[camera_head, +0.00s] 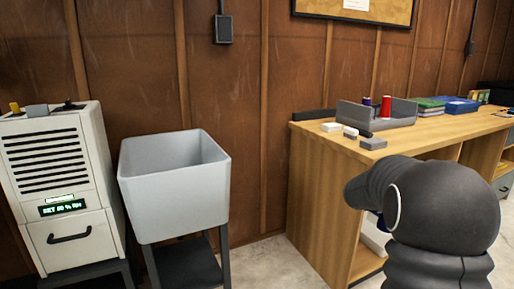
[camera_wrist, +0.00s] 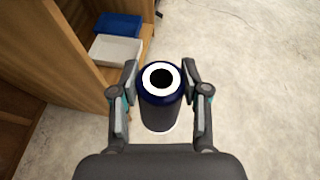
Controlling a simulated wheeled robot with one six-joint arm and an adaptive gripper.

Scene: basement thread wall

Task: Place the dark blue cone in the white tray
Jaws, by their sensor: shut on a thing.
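My gripper (camera_wrist: 160,88) is shut on the dark blue cone (camera_wrist: 161,115) in the wrist view. The cone has a white ring around a dark hole on top and a white rim at its base. It is held between the two fingers, above the pale floor. A white tray (camera_wrist: 118,50) is on a low shelf inside the wooden bench, up and to the left of the cone and apart from it. In the head view my arm hides the gripper and most of the cone; a bit of white shows low in the bench opening behind my arm.
A blue bin (camera_wrist: 119,24) sits behind the white tray. The wooden bench (camera_head: 325,185) carries a grey rack (camera_head: 352,113) with a red spool (camera_head: 386,106). A white tub (camera_head: 175,190) and a dehumidifier (camera_head: 62,165) stand at left. The floor right of the cone is clear.

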